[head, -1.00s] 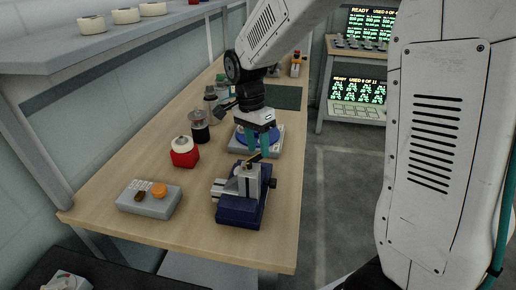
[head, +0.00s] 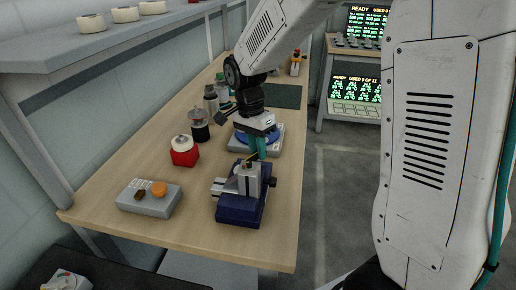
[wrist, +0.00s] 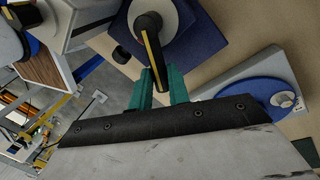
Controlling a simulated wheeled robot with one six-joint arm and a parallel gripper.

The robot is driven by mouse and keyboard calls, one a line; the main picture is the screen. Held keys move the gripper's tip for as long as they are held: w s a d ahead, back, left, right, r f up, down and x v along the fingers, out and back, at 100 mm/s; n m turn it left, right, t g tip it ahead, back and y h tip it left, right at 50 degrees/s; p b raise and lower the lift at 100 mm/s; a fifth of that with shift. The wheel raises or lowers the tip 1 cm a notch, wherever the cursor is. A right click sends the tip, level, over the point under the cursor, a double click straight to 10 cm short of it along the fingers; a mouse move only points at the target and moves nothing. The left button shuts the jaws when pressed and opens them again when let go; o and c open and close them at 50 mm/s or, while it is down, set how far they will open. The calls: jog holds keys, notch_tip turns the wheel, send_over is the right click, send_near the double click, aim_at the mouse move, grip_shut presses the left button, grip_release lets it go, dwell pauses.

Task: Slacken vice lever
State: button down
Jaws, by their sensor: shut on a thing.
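The vice (head: 240,207) has a dark blue base and grey jaws and stands near the right edge of the bench. Its lever (head: 248,162), black with a yellow stripe, lies across the top. In the wrist view the lever (wrist: 152,48) runs from a pale round hub down between the teal fingers. My gripper (wrist: 160,82) is shut on the outer end of the lever. In the head view my gripper (head: 260,154) is just behind the vice's top, with its fingers partly overlapping each other.
A grey button box (head: 148,201) is front left. Bare bench lies in front.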

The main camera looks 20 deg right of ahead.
jog(key=shift+w+a+n+t+h, duration=0.15)
jog(key=shift+w+a+n, duration=0.2)
jog(key=shift+n, duration=0.6)
jog(key=shift+w+a+n+t+h, duration=0.1)
jog(key=shift+w+a+n+h, duration=0.15)
jog(key=shift+n, duration=0.75)
jog(key=shift+w+a+n+t+h, duration=0.1)
jog(key=shift+w+a+n, duration=0.25)
jog(key=shift+n, duration=0.6)
jog(key=shift+w, duration=0.1)
jog(key=c, duration=1.3)
grip_release()
jog(key=shift+c, duration=0.2)
notch_tip(320, 180, up, 8)
jog(key=a, duration=0.1)
jog(key=shift+w+f, duration=0.15)
jog(key=shift+w, duration=0.3)
jog(key=shift+a, duration=0.1)
